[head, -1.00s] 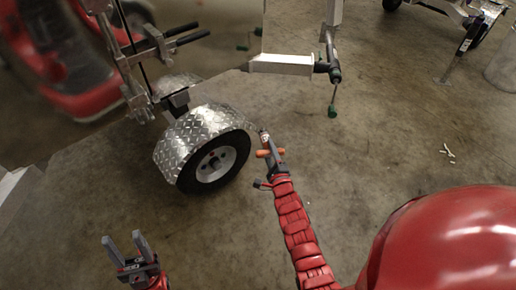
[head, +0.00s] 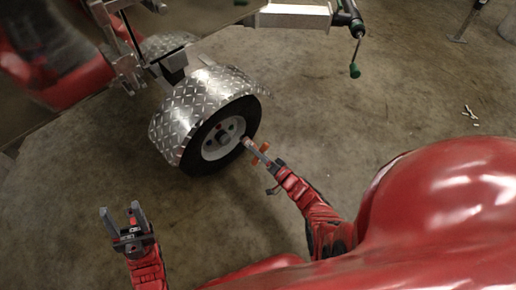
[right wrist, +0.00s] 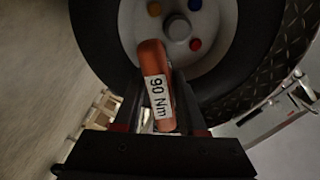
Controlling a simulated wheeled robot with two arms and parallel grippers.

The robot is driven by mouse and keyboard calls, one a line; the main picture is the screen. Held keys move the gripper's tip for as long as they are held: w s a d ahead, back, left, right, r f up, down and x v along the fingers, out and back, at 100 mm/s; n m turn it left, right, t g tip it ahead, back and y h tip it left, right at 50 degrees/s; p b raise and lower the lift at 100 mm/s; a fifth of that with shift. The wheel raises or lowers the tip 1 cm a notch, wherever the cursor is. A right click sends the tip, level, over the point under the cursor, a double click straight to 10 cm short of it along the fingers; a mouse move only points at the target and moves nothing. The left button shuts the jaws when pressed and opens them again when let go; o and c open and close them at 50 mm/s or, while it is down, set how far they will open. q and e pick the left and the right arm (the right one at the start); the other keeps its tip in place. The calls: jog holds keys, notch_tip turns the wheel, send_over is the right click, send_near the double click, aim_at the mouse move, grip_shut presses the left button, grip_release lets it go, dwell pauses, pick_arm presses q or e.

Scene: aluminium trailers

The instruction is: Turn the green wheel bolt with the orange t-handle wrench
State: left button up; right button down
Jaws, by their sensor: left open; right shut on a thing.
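The orange t-handle wrench (right wrist: 152,62) carries a white "90 Nm" label and lies between the fingers of my right gripper (head: 250,145), which is shut on it. Orange handle ends show on both sides of that gripper in the head view. The gripper is at the lower right of the trailer wheel (head: 213,159), pointing toward its hub. In the right wrist view, coloured wheel bolts ring the grey hub (right wrist: 178,28); I cannot make out the green one. Contact between wrench and bolt cannot be told. My left gripper (head: 121,210) is open and empty at lower left.
A diamond-plate fender (head: 195,100) arches over the tyre. The trailer's metal frame (head: 292,17) and a crank with a green knob (head: 355,70) are at the top. Small pale pieces (head: 470,112) lie on the floor at right. Concrete floor is open between.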

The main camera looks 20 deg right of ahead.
aim_at(246, 142)
jog(key=shift+r, duration=0.1)
jog(key=shift+w+a, duration=0.2)
jog(key=shift+w, duration=0.35)
jog(key=shift+b+x, duration=0.5)
jog(key=shift+x, duration=1.3)
jog(key=shift+b+x, duration=0.45)
jog(key=shift+x, duration=0.55)
jog(key=shift+m, duration=0.3)
